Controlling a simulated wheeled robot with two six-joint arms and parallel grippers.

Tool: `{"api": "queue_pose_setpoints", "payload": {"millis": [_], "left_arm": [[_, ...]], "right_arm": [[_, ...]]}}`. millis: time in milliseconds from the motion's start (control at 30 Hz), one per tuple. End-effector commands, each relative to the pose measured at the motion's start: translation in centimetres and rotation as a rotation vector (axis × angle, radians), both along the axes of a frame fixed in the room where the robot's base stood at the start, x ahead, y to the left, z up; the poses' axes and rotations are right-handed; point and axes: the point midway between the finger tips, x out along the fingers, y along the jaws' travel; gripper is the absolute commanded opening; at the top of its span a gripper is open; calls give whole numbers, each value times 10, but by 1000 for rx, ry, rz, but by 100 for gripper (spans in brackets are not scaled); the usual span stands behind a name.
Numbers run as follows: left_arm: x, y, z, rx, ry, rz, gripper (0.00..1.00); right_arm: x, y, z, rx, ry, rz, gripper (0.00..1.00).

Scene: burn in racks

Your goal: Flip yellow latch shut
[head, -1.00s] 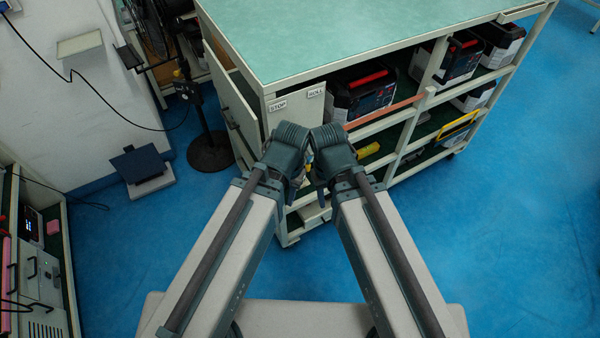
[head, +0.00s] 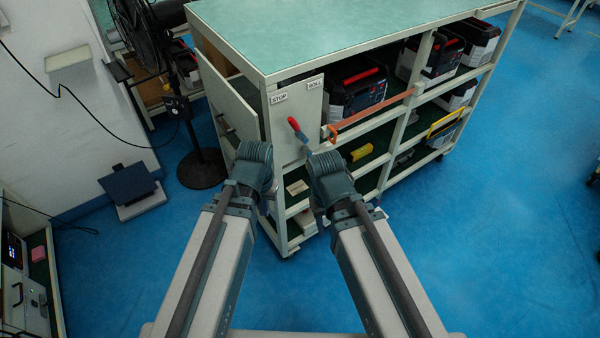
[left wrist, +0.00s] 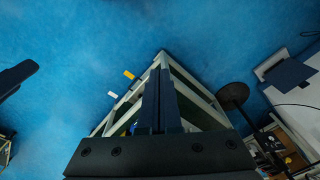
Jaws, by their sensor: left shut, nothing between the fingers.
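I cannot make out a yellow latch for certain. A yellow block (head: 361,153) lies on a middle shelf of the rack (head: 288,215) in the head view. A yellow-edged panel (head: 446,124) shows farther right along the rack. In the left wrist view a small yellow piece (left wrist: 129,75) shows beside the rack; I cannot tell which part it is. My left gripper (left wrist: 161,74) is shut and empty, its fingers pointing toward the rack in the left wrist view. In the head view my arms hide its fingertips. My right arm is near the rack's front; its gripper is hidden.
A red-handled lever (head: 298,130) stands below the STOP and ROLL labels. An orange bar (head: 375,110) crosses the rack's front. Black red-handled units (head: 355,88) fill the upper shelf. A fan (head: 202,168) stands left of the rack. Blue floor (head: 500,220) is clear at right.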

Motion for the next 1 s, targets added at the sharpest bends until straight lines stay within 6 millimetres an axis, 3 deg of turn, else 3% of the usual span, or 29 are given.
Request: {"api": "queue_pose_setpoints", "payload": {"millis": [33,167,233,400,500,700,1000], "left_arm": [[7,5,-14,-13,-15,24,0],[34,16,-35,-70,-85,106,0],[63,17,-44,-133,-164,177,0],[125,-6,-27,-304,-347,315,0],[147,-18,-16,-376,-411,370,0],[165,-28,-6,-441,-467,418,0],[165,-28,-6,-445,-469,421,0]], "right_arm": [[0,0,-14,0,0,0,44],[0,0,-37,0,0,0,44],[0,0,-50,0,0,0,44],[0,0,-51,0,0,-1,44],[0,0,-50,0,0,-1,44],[0,0,-50,0,0,0,44],[0,0,-50,0,0,0,44]]}}
